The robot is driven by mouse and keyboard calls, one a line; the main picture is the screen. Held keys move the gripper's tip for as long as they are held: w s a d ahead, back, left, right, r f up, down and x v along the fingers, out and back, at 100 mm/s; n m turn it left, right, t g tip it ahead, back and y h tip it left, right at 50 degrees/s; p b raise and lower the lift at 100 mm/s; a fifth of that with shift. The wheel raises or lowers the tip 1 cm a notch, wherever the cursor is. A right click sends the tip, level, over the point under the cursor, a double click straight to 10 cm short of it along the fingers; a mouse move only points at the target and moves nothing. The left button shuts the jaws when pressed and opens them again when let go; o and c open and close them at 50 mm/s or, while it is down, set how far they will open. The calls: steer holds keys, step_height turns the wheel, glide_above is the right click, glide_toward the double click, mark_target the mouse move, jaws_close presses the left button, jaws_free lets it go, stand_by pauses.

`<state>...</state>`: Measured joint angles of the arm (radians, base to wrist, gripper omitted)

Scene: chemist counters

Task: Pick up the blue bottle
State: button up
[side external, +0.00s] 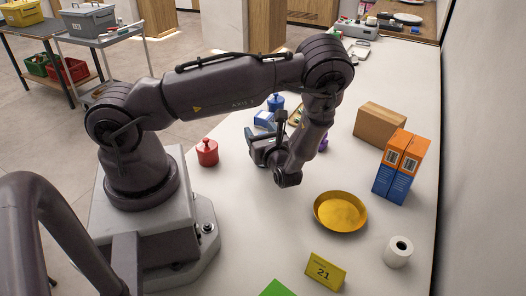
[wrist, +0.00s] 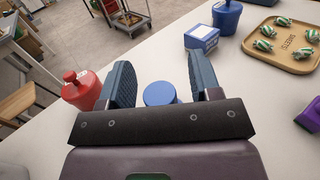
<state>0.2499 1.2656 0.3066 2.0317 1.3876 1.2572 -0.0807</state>
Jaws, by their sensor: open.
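My gripper (wrist: 162,78) is open, its two dark blue fingers spread apart. In the wrist view a round blue top (wrist: 160,93) shows between the fingers, its lower part hidden by the gripper's bar; I cannot tell whether it touches a finger. A blue bottle with a knobbed lid (wrist: 227,15) stands upright farther off, beyond the right finger. It also shows upright in the side view (side external: 275,102), behind my gripper (side external: 257,142). In the side view my arm hides the thing between the fingers.
A red bottle (side external: 207,152) stands left of my gripper, close outside the left finger in the wrist view. A blue-and-white box (wrist: 202,38) and a tray of striped things (wrist: 252,42) lie beyond. A yellow bowl (side external: 341,227), orange-blue boxes (side external: 397,180) and a cardboard box (side external: 380,123) stand right.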

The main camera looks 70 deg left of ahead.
steer(key=c, duration=1)
steer(key=shift+r, duration=0.1)
steer(key=shift+c, duration=0.2)
